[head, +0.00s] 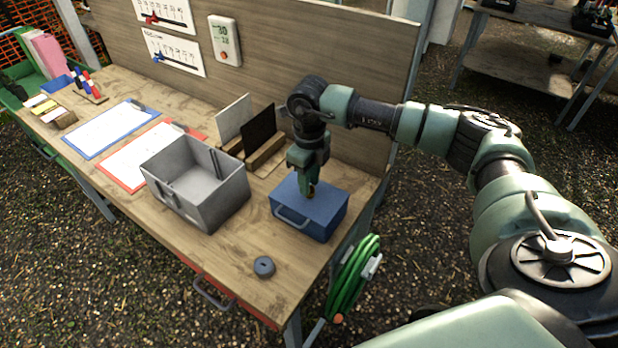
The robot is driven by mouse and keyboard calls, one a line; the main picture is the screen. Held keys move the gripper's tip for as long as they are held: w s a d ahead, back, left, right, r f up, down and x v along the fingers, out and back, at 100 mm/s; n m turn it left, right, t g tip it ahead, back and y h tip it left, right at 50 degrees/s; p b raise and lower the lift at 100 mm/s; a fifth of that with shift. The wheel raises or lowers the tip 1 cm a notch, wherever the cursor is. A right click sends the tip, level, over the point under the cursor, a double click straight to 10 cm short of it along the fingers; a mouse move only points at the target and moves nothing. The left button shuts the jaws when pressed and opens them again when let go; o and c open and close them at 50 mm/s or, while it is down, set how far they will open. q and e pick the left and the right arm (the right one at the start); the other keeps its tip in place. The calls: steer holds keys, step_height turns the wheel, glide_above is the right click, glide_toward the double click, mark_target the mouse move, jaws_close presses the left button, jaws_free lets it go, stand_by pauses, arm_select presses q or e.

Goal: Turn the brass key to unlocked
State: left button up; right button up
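A blue metal box (325,216) with a front handle stands at the right end of the wooden workbench. My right gripper (310,191) points straight down at the top of this box, its fingertips at or just above the lid. A small brass-coloured bit shows at the fingertips; it may be the brass key, but the fingers cover most of it. I cannot tell whether the fingers are shut on it, nor which way the key is turned. My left gripper is not in view.
An open grey bin (222,210) stands left of the blue box. A dark round object (264,266) lies near the bench's front edge. White and black panels (258,133) stand behind in wooden holders. A green hose (352,280) hangs at the bench's right end.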

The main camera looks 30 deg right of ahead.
steer(key=shift+c, duration=0.4)
jaws_close()
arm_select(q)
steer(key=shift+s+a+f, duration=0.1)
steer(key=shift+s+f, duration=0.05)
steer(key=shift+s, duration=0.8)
